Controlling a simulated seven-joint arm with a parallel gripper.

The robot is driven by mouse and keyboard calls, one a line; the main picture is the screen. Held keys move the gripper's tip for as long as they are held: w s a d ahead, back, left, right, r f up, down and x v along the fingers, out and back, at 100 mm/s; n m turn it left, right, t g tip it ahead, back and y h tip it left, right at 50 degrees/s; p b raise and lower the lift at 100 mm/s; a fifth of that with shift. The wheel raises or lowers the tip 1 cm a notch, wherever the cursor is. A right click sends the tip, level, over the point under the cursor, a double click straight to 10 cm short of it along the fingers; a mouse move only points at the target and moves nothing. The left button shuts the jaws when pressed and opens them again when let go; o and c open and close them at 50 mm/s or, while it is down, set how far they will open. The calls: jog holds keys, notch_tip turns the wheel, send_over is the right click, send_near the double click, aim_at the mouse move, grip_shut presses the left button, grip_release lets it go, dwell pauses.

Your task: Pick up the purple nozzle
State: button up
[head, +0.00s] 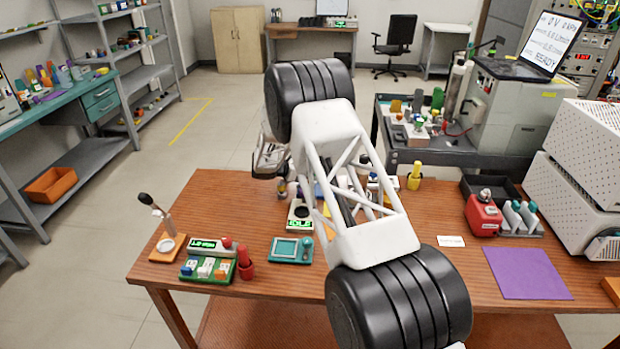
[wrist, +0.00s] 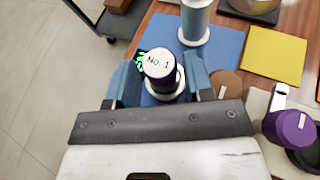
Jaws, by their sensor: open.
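In the wrist view, a short upright piece (wrist: 162,66) has a white top marked "No. 1" and a dark purple side. It stands in a pale round base on a blue mat (wrist: 225,48). My gripper (wrist: 162,74) is open, with one blue finger on each side of this piece; I cannot tell whether they touch it. A second purple round piece (wrist: 290,128) with a white tab lies at the right edge. I cannot tell for sure which one is the nozzle. In the head view my arm hides this area.
A silver cylinder (wrist: 196,22) stands just beyond the marked piece. A yellow mat (wrist: 273,54) lies to the right. In the head view, the wooden table (head: 215,205) holds a teal device (head: 291,249) and a red block (head: 483,214); a purple mat (head: 527,273) lies bare at right.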

dwell(0.5)
jog(key=c, duration=0.7)
jog(key=shift+r, duration=4.95)
